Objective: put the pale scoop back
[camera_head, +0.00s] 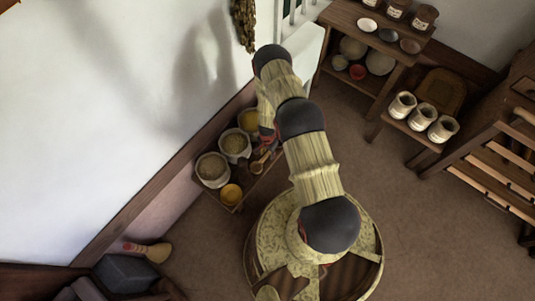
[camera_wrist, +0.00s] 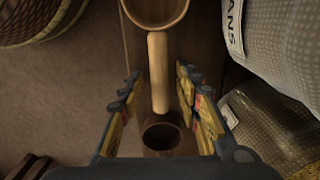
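A pale wooden scoop (camera_wrist: 157,62) lies in the wrist view, its handle running down from a round bowl (camera_wrist: 126,7) at the top edge. My gripper (camera_wrist: 159,74) is open, one finger on each side of the handle, with a visible gap on both sides. A dark round hollow (camera_wrist: 160,136) shows at the handle's lower end; I cannot tell whether it belongs to the scoop. In the head view, my gripper (camera_head: 267,142) is over the low wooden platform by the wall, and the scoop (camera_head: 258,165) shows just below it.
Open sacks (camera_head: 213,168) stand on the platform close to my gripper; a labelled sack (camera_wrist: 275,45) is close on the right in the wrist view. A basket (camera_wrist: 40,20) is at upper left. Shelves with bowls (camera_head: 353,47) and a bench with jars (camera_head: 421,117) stand right.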

